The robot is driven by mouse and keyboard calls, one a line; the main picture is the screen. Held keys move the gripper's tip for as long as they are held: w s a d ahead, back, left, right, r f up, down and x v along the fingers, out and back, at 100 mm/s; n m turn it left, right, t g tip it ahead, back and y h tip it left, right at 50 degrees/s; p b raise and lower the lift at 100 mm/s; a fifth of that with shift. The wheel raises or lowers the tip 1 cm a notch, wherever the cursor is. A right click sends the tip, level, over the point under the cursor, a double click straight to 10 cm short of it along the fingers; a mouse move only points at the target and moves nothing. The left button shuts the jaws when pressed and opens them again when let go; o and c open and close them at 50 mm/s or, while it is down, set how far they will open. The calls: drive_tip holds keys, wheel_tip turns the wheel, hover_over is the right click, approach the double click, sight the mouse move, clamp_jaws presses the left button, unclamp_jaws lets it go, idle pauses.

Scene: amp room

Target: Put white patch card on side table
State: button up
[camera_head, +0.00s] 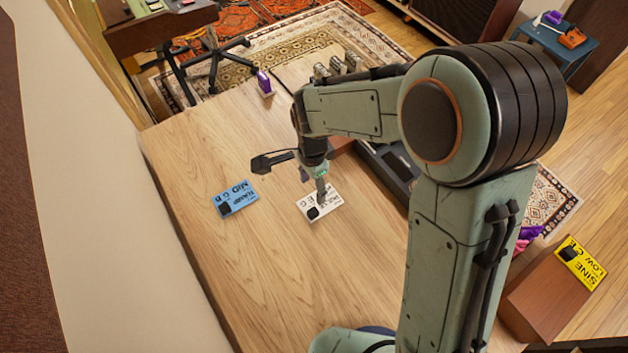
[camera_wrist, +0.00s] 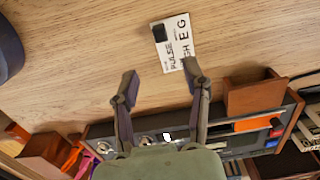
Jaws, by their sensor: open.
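The white patch card (camera_head: 335,203) lies flat on the wooden tabletop; black print and a dark square show on it. It also shows in the wrist view (camera_wrist: 172,52), beyond my fingertips. My gripper (camera_head: 288,180) is open and empty, its fingers spread wide. In the wrist view my gripper (camera_wrist: 161,75) has its right fingertip close to the card's near edge, overlapping it in the picture. I cannot tell whether they touch. A small blue table (camera_head: 553,40) with several items stands at the back right, apart from the large tabletop; it may be the side table.
A blue card (camera_head: 236,198) lies left of the white one. A purple item (camera_head: 264,83) stands at the far tabletop edge. Dark equipment (camera_head: 388,172) is behind my arm. A yellow card (camera_head: 580,262) lies on a brown box (camera_head: 540,300) at right. The front-left tabletop is clear.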

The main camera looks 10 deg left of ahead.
drive_tip(key=s+d+r+n, duration=0.4)
drive_tip(key=d+r, duration=0.4)
drive_tip(key=d, duration=0.1)
drive_tip(key=s+d+r+n, duration=0.2)
drive_tip(key=s+d+n, duration=0.1)
drive_tip(key=s, duration=0.3)
drive_tip(key=s+d+r+n, duration=0.2)
drive_tip(key=s+d+n, duration=0.1)
drive_tip(key=s, duration=0.3)
drive_tip(key=shift+s+d+r+y, duration=0.15)
drive_tip(key=shift+s+r+y, duration=0.1)
drive_tip(key=shift+s+y, duration=0.15)
